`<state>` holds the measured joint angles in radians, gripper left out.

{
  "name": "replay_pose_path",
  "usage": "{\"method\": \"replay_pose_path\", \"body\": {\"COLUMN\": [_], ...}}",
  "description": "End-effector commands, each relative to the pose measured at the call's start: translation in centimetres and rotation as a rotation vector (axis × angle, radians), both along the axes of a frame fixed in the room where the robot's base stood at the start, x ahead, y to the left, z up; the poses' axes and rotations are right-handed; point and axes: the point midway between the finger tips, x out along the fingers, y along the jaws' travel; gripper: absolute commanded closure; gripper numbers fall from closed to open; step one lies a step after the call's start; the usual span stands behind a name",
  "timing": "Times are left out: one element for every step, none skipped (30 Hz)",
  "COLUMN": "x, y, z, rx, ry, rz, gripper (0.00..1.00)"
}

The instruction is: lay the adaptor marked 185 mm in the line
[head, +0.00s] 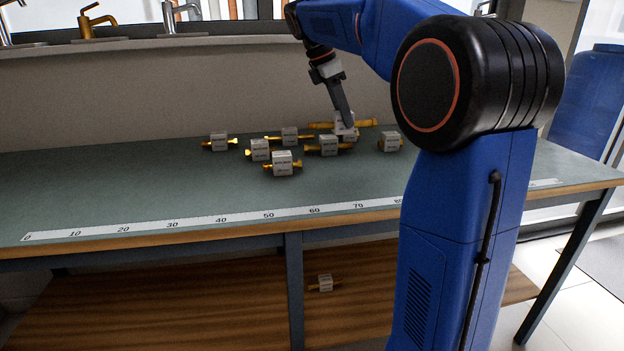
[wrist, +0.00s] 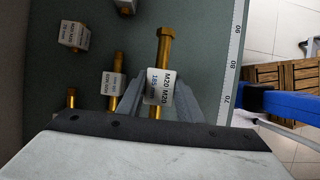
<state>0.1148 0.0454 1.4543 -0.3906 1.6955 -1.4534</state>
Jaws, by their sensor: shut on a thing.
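My gripper (head: 344,128) is shut on a long brass adaptor with a white block at its middle. In the wrist view the fingers (wrist: 160,95) sit on both sides of the block. The block of this held adaptor (wrist: 161,86) reads M20 M20 and, in blue, what looks like 185 mm. Its brass end (wrist: 165,42) points away from the wrist. In the head view the held adaptor's brass (head: 360,123) lies sideways at the back of the bench. I cannot tell whether it touches the bench top.
Several shorter brass adaptors with white blocks (head: 283,163) lie close by on the green bench (head: 130,185), one (head: 390,142) to the right. A ruler strip (head: 172,224) runs along the front edge. Another adaptor (head: 325,284) lies on the lower shelf. The bench's left is clear.

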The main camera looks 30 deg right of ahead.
Motion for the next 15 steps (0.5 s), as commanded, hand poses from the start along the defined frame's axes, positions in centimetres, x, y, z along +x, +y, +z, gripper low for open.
{"method": "replay_pose_path", "body": {"x": [-0.1, -0.2, -0.2, -0.3, -0.3, -0.3, -0.3, -0.3, -0.3, -0.3, -0.3, -0.3, -0.3, -0.3, -0.3], "y": [-0.1, -0.1, -0.2, -0.2, -0.2, -0.2, -0.2, -0.2, -0.2, -0.2, -0.2, -0.2, -0.2, -0.2, -0.2], "z": [0.0, -0.1, -0.3, -0.5, -0.9, -1.4, -1.9, -2.5, -3.2, -3.7, -4.1, -4.7, -5.0, -5.3, -5.5], "rx": [0.000, 0.000, 0.000, -0.001, 0.000, 0.000, 0.000, 0.000, 0.000, 0.000, 0.000, 0.000, 0.000, -0.001, -0.001], "ry": [0.000, 0.000, 0.001, 0.002, 0.003, 0.003, 0.004, 0.003, 0.004, 0.004, 0.003, 0.004, 0.003, 0.002, 0.001], "rz": [-0.004, -0.007, -0.008, -0.009, -0.010, -0.011, -0.010, -0.010, -0.009, -0.009, -0.009, -0.010, -0.010, -0.009, -0.009], "gripper": [0.95, 0.95, 0.95, 0.95, 0.95, 0.95, 0.95, 0.95, 0.95, 0.95, 0.95, 0.95, 0.95, 0.95, 0.95]}}
